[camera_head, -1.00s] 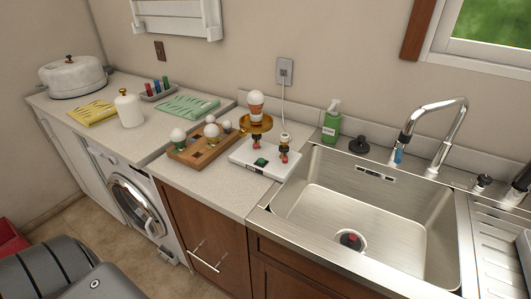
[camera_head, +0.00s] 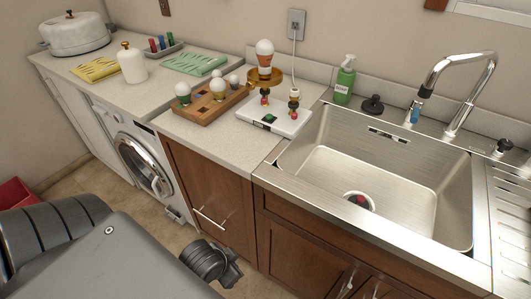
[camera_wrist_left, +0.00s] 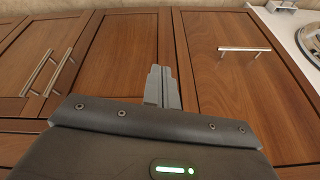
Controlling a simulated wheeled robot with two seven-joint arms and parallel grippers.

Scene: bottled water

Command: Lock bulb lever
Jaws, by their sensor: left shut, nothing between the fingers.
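The white bulb tester base (camera_head: 258,116) stands on the counter left of the sink, with a dark green panel on its front. An orange-and-white bulb (camera_head: 264,58) stands upright above a brass dish (camera_head: 263,77) on the base. Two small red-and-black parts, perhaps levers, show on the base: one below the dish (camera_head: 265,97) and one at the right (camera_head: 294,104). They are too small to tell their position. My left gripper (camera_wrist_left: 162,88) is shut and empty in the left wrist view, in front of brown cabinet doors, away from the tester. My right gripper is not in view.
A wooden tray (camera_head: 202,111) with several round bulbs sits left of the tester. A steel sink (camera_head: 375,165) lies right of it, with a green soap bottle (camera_head: 344,80) behind. Brown cabinet doors with handles (camera_wrist_left: 244,49) stand below the counter edge.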

